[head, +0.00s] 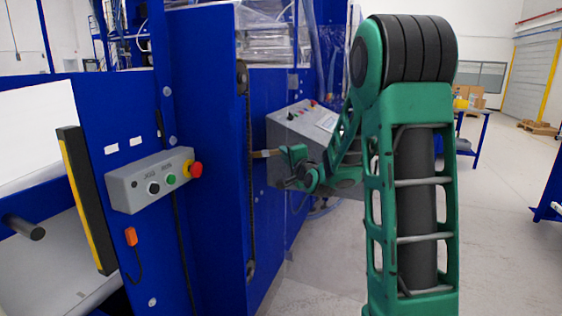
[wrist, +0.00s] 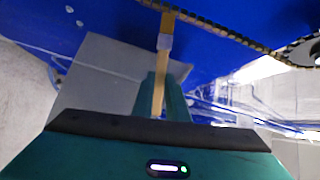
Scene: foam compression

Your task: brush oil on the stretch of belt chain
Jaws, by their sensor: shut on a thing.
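The belt chain (head: 250,180) runs vertically on the blue machine, between an upper sprocket (head: 242,76) and a lower one (head: 250,271). My gripper (head: 288,153) is at the right of the chain, about halfway down, shut on a brush (head: 267,153) held level. The brush tip reaches the chain or very near it; I cannot tell whether they touch. In the wrist view the brush (wrist: 162,72) stands between the fingers, its bristle end at the chain (wrist: 225,28). A sprocket (wrist: 312,50) shows at the right. No oil can be made out.
A grey control box (head: 290,130) is behind my gripper. Another button box (head: 150,180) with a red stop button is on the panel left of the chain. A clear plastic curtain hangs beside my arm. Open floor (head: 500,220) lies to the right.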

